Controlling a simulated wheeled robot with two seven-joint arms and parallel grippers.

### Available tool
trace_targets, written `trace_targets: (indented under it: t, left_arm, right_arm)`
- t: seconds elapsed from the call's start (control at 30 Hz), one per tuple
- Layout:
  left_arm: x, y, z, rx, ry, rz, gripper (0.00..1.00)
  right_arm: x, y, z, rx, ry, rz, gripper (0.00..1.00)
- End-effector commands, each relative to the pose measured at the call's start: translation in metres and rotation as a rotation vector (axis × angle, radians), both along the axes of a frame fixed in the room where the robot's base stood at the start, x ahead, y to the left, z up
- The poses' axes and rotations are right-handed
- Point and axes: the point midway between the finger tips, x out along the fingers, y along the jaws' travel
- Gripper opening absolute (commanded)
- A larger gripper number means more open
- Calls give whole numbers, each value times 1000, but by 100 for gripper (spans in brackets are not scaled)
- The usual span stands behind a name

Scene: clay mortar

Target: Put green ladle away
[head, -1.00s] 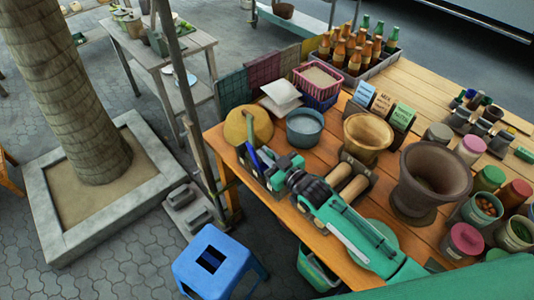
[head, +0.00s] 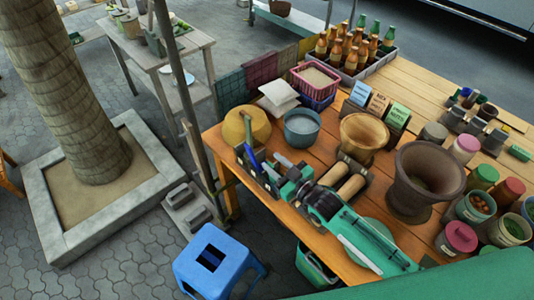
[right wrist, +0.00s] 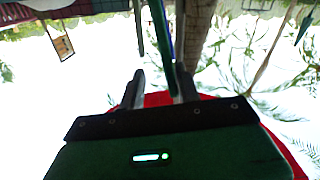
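The green ladle shows as a long thin green handle (right wrist: 161,38) in the right wrist view. It runs down between my right gripper's (right wrist: 160,88) two fingers, close to the right-hand one; the fingers stand apart. Its lower end is hidden by the gripper body. In the head view my right gripper (head: 266,172) is over the table's left front corner, beside a blue upright handle (head: 252,160). A thin greenish handle (head: 249,130) rises just behind, before a round yellow-brown object (head: 238,117). My left gripper is not in view.
On the wooden table (head: 310,235) stand a grey-blue bowl (head: 301,133), a tan mortar (head: 364,140), a large dark mortar (head: 425,185) and several lidded jars at the right. A bottle crate (head: 362,68) is at the back. A blue stool (head: 211,256) stands in front.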

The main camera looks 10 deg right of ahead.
Motion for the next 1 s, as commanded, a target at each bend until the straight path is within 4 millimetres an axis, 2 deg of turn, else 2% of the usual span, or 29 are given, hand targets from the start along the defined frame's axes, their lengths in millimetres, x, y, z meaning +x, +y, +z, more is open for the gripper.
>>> trace_targets:
  t: [0.03, 0.2, 0.4, 0.6, 1.0]
  left_arm:
    - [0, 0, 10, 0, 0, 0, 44]
    - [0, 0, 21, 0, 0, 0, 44]
    - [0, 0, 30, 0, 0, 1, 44]
    - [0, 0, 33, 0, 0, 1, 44]
    - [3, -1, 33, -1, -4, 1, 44]
  right_arm:
    - [-11, -7, 4, -2, 3, 1, 34]
    - [-40, -26, 4, -2, 3, 1, 34]
    - [-65, -42, 4, -1, 1, 0, 34]
    - [-76, -50, 4, 0, -1, 0, 34]
    - [-77, -50, 3, 1, -1, 0, 34]
